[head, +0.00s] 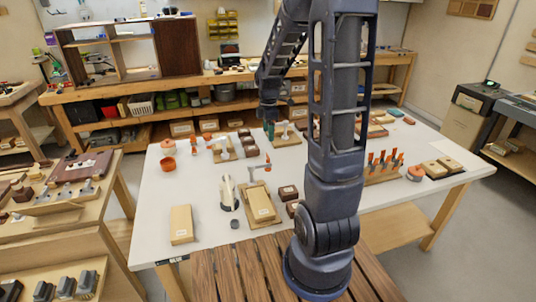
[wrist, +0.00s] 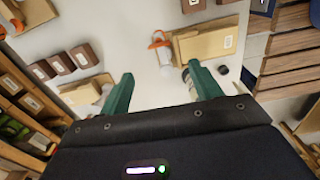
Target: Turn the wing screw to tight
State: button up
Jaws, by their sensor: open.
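My gripper (head: 269,128) hangs over the back middle of the white table in the head view. In the wrist view its two green fingers (wrist: 160,68) stand wide apart with nothing between them. A wooden block fixture (head: 261,204) stands near the table's front middle, with an orange-handled clamp (head: 266,165) at its back. In the wrist view the fixture (wrist: 205,42) and orange handle (wrist: 160,38) lie beyond the fingertips, apart from them. Similar light fixtures stand at the back, one (head: 221,149) left of my gripper. I cannot make out which part is the wing screw.
A pale cylinder (head: 228,194) and a small dark cap (head: 234,224) stand left of the front fixture. A wooden block (head: 181,224) lies at front left. A rack of orange-handled tools (head: 384,168) stands at right. The white table (head: 190,190) has bare room at left.

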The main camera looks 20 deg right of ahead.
aim_at(268, 158)
jog(key=f, duration=1.1)
jog(key=shift+w+f, duration=0.2)
jog(key=shift+f, duration=0.05)
jog(key=shift+c, duration=0.2)
jog(key=c, duration=0.9)
